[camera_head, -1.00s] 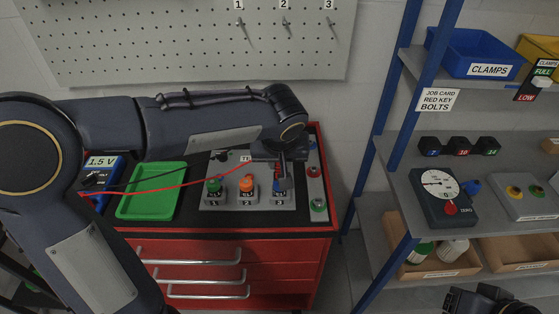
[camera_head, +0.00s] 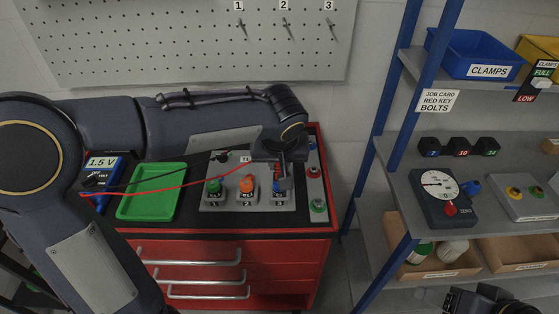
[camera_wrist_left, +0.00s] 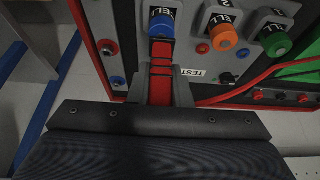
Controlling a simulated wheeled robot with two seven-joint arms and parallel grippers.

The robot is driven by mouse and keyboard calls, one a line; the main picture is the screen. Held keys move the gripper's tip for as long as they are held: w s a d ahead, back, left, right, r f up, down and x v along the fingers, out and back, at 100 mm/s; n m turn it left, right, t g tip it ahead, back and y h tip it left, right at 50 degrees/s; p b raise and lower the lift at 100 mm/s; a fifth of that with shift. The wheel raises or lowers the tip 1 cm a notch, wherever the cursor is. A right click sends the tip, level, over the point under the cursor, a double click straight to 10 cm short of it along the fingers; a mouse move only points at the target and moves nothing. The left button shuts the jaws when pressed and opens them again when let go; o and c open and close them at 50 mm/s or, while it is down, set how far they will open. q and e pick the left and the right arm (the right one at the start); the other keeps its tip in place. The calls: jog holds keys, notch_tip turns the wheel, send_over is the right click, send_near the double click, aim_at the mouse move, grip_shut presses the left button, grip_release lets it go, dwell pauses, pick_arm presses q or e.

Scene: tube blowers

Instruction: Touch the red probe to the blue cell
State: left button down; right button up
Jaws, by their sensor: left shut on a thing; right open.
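The blue cell (camera_head: 281,190) stands upright at position 3 on the grey test block (camera_head: 222,203), right of the orange and green cells. It also shows in the wrist view (camera_wrist_left: 162,24). My left gripper (camera_head: 282,168) is shut on the red probe (camera_head: 277,171), over the blue cell. In the wrist view the red probe (camera_wrist_left: 161,70) points at the blue cell and its end overlaps the cell's near edge; I cannot tell whether they touch. A red lead (camera_head: 180,192) runs from the probe toward the 1.5 V meter (camera_head: 103,170). My right gripper (camera_head: 485,300) is at the bottom right, partly cut off.
The orange cell (camera_head: 247,185) and green cell (camera_head: 214,188) stand close by. A black probe (camera_head: 222,156) with its lead lies behind them. A green tray (camera_head: 151,193) is at left. A shelf rack with a dial gauge (camera_head: 441,190) stands at right.

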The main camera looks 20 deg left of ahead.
pick_arm(q)
jog(key=shift+r+p, duration=1.45)
jog(key=shift+r, duration=0.95)
